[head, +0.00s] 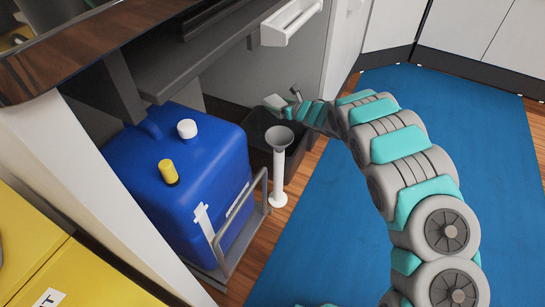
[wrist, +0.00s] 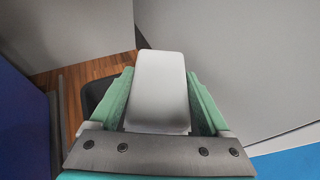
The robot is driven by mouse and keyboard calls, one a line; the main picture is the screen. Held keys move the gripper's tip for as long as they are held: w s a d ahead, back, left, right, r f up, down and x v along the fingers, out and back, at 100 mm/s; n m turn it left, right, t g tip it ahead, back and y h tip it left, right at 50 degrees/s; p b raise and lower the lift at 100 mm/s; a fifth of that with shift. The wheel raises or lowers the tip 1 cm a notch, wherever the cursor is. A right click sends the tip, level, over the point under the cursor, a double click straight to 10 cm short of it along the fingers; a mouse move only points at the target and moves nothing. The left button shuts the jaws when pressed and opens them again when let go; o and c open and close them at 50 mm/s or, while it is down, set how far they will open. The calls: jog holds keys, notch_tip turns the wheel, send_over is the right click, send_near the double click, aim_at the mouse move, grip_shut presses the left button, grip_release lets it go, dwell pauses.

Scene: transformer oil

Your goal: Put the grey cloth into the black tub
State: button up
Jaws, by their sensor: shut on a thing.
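My gripper (head: 287,101) is at the end of my arm, above the back part of the black tub (head: 258,127). In the wrist view my gripper (wrist: 161,97) is shut on the grey cloth (wrist: 159,84), which looks like a pale, flat folded block between the two green fingers. The cloth also shows small in the head view (head: 274,101). The tub's dark edge (wrist: 97,91) shows beside the left finger in the wrist view. The cloth appears held up over the tub, but its exact height cannot be told. The tub's inside is mostly hidden.
A blue canister (head: 190,165) with white and yellow caps stands left of the tub in a metal frame (head: 228,240). A grey funnel on a white stand (head: 279,165) stands in front of the tub. A shelf (head: 205,55) overhangs. The blue mat (head: 330,235) is clear.

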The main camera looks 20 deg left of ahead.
notch_tip(320, 180, down, 6)
jog(key=shift+r, duration=0.1)
dwell(0.4)
jog(key=o, duration=1.2)
jog(key=shift+s+d, duration=0.1)
jog(key=v, duration=0.7)
jog(key=shift+s+d+r+b, duration=0.15)
jog(key=shift+s+d+b, duration=0.05)
jog(key=shift+b, duration=0.1)
